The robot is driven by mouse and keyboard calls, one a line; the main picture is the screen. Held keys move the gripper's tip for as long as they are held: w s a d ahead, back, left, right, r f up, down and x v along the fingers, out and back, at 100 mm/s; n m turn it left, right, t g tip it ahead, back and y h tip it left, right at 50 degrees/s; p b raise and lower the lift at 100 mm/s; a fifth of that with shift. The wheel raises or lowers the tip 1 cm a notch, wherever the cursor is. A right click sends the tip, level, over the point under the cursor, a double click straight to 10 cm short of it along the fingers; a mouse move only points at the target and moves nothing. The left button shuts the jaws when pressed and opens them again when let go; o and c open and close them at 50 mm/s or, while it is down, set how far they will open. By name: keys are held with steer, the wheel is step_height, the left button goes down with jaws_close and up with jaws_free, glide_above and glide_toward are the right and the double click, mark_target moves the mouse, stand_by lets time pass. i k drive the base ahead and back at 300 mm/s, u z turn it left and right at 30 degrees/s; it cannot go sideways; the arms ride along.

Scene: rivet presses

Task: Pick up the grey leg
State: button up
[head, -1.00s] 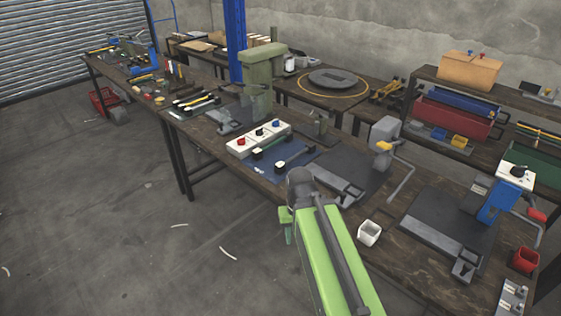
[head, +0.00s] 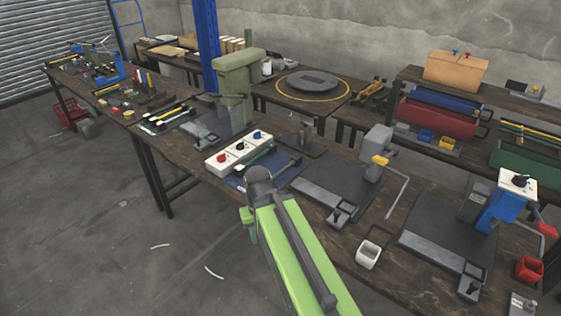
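A long dark grey piece, which looks like the grey leg (head: 287,167), lies on a blue mat (head: 237,183) on the workbench, behind the white three-button box. A green piece (head: 259,153) lies beside it on the same mat. My green arm reaches up from the bottom of the head view, and its dark joint covers the front part of the mat. My gripper is not visible; only a small green part of my arm hangs below the joint, over the floor side of the bench.
A white box with red, black and blue buttons (head: 239,152) stands at the mat's left. A green press (head: 236,85) rises behind it. A grey press (head: 376,150), white cup (head: 368,254) and blue press (head: 500,208) stand rightward.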

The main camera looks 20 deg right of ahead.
mark_target(296, 160)
steer(key=z, duration=0.05)
steer(key=i, duration=0.4)
steer(key=z, duration=0.05)
steer(key=k, duration=1.1)
steer(key=i, duration=0.9)
steer(key=u, duration=0.35)
steer(key=i, duration=0.95)
steer(key=u, duration=0.8)
